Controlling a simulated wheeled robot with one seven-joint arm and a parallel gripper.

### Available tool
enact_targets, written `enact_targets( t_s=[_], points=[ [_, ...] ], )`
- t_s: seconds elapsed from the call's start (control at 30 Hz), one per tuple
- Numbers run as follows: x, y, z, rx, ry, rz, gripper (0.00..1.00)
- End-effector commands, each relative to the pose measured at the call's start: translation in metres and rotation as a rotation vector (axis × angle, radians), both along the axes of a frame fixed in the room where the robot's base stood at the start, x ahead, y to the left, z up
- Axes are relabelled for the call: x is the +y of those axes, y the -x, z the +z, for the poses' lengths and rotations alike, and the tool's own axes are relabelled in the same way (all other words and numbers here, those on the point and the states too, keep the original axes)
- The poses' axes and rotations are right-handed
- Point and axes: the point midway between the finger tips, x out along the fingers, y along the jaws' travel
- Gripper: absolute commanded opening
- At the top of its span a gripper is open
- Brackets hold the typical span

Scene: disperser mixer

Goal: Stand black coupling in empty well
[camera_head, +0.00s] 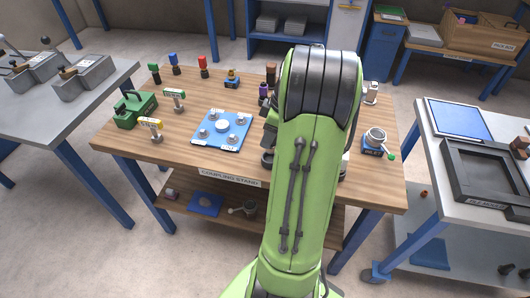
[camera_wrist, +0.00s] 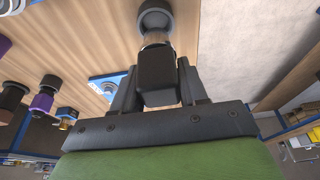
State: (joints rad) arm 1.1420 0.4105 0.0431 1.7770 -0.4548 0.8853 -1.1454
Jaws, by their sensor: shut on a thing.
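In the wrist view my gripper (camera_wrist: 157,88) is shut on the black coupling (camera_wrist: 156,68), a black blocky piece with a tan-brown section at its far end. That end lines up with a dark grey round well (camera_wrist: 154,14) on the table. I cannot tell whether it is inside the well or just above it. In the head view a dark round well (camera_head: 267,159) shows near the table's front edge, left of my arm. My arm hides the coupling and most of my gripper there.
Green, blue and red pegs (camera_head: 203,66) stand at the back.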

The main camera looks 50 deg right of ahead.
Motion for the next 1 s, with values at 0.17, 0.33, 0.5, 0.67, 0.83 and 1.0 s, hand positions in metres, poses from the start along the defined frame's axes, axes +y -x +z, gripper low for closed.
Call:
enact_targets(
  t_s=[0.17, 0.33, 0.5, 0.67, 0.83, 1.0],
  points=[
    [0.001, -0.001, -0.039, 0.000, -0.003, 0.001, 0.04],
    [0.000, -0.001, -0.047, -0.001, 0.003, 0.001, 0.04],
    [0.000, -0.001, -0.048, -0.002, 0.002, 0.000, 0.04],
    [0.000, -0.001, -0.049, -0.001, 0.002, -0.001, 0.55],
    [0.000, -0.001, -0.049, -0.001, 0.002, -0.001, 0.68],
    [0.000, -0.001, -0.049, -0.001, 0.002, -0.001, 0.68]
  ],
)
